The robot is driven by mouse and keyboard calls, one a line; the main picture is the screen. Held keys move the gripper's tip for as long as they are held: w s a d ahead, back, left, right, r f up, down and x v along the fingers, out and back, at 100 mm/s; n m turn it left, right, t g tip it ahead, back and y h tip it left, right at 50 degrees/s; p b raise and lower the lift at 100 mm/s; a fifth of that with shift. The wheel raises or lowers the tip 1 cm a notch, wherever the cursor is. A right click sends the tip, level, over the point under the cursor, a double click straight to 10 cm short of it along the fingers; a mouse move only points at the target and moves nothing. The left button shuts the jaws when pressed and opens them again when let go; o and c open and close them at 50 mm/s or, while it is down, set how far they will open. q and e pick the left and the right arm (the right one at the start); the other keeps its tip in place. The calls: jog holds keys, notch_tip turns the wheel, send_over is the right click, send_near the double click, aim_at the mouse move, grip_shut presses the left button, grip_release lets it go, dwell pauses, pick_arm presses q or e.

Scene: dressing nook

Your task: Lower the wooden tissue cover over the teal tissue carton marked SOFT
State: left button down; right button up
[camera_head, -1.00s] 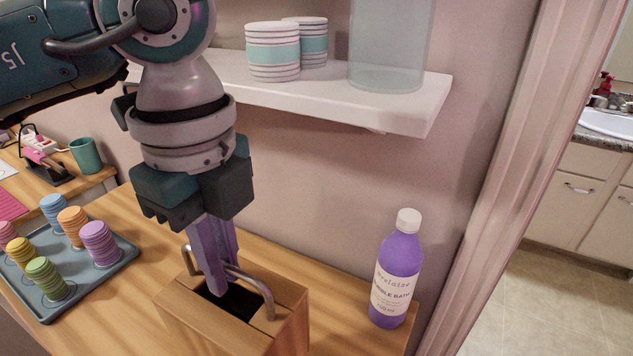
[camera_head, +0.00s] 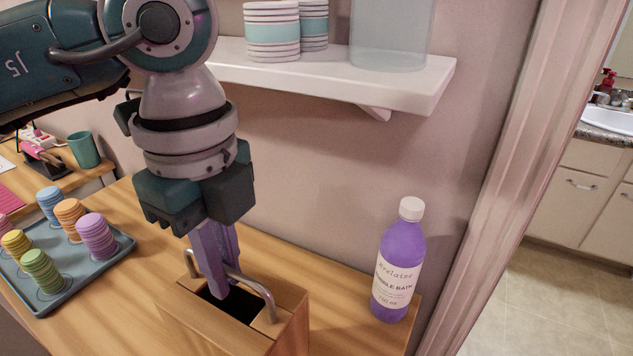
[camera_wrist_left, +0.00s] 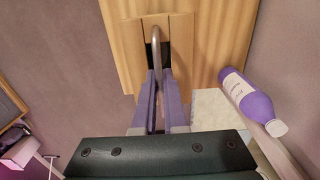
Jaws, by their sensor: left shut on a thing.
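The wooden tissue cover (camera_head: 292,332) is a light brown box with a dark slot in its top and a grey metal bar handle (camera_head: 263,291). It is at the bottom of the head view, partly cut off by the frame edge. My left gripper (camera_head: 222,287) points down, its purple fingers shut on the handle. The left wrist view shows the gripper (camera_wrist_left: 160,88) on the handle (camera_wrist_left: 156,45) above the cover (camera_wrist_left: 180,45). The teal carton marked SOFT is not visible in either view. I cannot tell how high the cover's base is. My right gripper is not in view.
A purple bubble bath bottle (camera_head: 400,262) stands right of the cover on the wooden counter (camera_head: 338,290). A blue-grey tray (camera_head: 92,279) with coloured stacks lies to the left. A white wall shelf (camera_head: 420,88) juts out above, behind the arm. A teal cup (camera_head: 84,150) stands farther back.

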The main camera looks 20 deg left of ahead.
pick_arm(q)
jog(key=shift+f+b, duration=2.75)
jog(key=shift+f, duration=0.85)
jog(key=c, duration=0.9)
grip_release()
notch_tip(320, 180, up, 10)
jog(key=shift+p, duration=0.45)
